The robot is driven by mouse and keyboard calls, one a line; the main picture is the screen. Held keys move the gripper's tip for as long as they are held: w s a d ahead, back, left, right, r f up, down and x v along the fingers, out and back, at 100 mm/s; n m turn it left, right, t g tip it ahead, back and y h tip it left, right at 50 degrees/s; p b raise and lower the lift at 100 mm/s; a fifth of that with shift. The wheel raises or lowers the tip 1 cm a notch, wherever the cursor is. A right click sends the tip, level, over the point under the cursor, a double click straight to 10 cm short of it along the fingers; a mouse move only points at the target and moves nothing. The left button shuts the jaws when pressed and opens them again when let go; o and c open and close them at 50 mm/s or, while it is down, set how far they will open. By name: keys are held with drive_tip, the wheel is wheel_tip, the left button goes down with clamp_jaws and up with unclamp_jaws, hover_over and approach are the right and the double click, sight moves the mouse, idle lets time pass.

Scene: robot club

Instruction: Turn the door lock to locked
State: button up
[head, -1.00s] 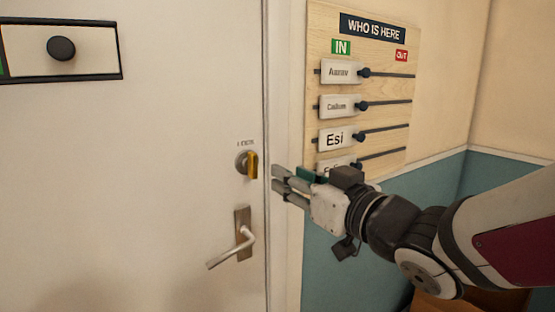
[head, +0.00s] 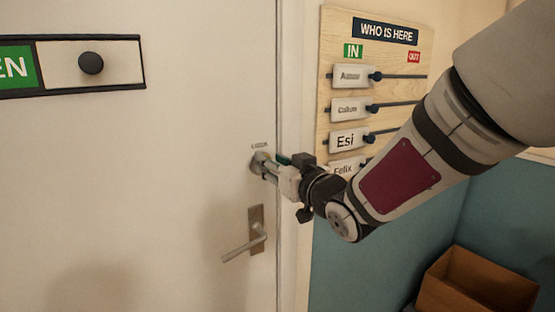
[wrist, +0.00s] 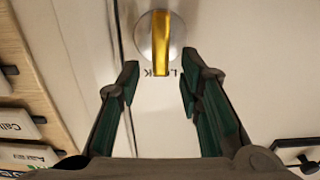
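The door lock (head: 257,160) is a round metal plate on the white door, above the lever handle. In the wrist view its yellow thumb-turn (wrist: 163,45) stands in line with the picture's vertical, its near end by the inverted "LOCK" lettering. My gripper (head: 267,172) is at the lock from the right, and its fingers hide most of the thumb-turn in the head view. In the wrist view my gripper (wrist: 160,75) is open, one finger on each side of the thumb-turn's near end, with gaps visible. I cannot tell how deep the fingertips reach.
The lever handle (head: 245,248) sits just below my gripper. A black-framed slider sign with a round knob (head: 91,63) is on the door at upper left. A wooden "WHO IS HERE" board (head: 345,25) hangs right of the door frame. A cardboard box (head: 470,285) stands at lower right.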

drive_tip(key=shift+x, duration=0.85)
clamp_jaws()
